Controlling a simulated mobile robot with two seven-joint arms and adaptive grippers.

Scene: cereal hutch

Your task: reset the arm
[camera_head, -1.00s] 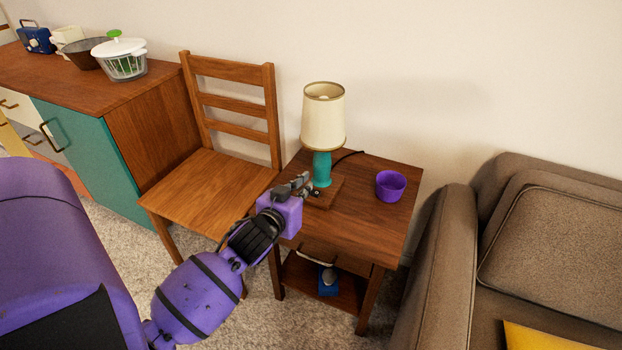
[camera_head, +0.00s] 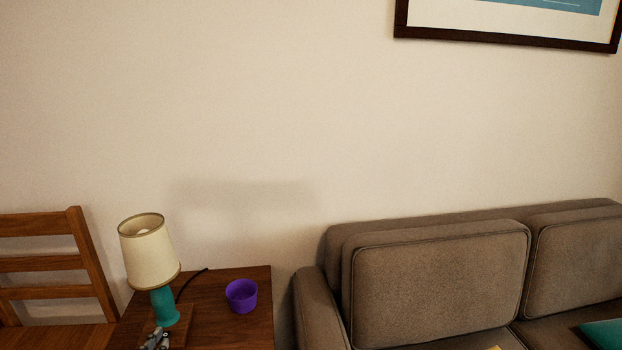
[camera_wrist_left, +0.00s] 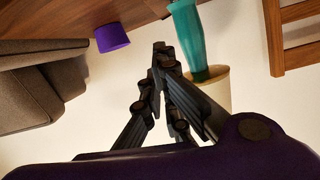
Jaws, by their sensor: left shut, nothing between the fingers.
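My left gripper (camera_head: 157,341) shows only at its fingertips, at the bottom edge of the head view, in front of the lamp base. In the left wrist view the left gripper (camera_wrist_left: 160,50) has its fingers together with nothing between them. The teal lamp (camera_head: 150,258) with a cream shade stands on the side table (camera_head: 225,325); it also shows in the wrist view (camera_wrist_left: 188,35), behind the fingers. The right gripper is not in view.
A wooden chair (camera_head: 45,263) stands left of the table. A brown sofa (camera_head: 440,285) stands to the right. A framed picture (camera_head: 400,20) hangs on the wall at the upper right. The wall above the table is clear.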

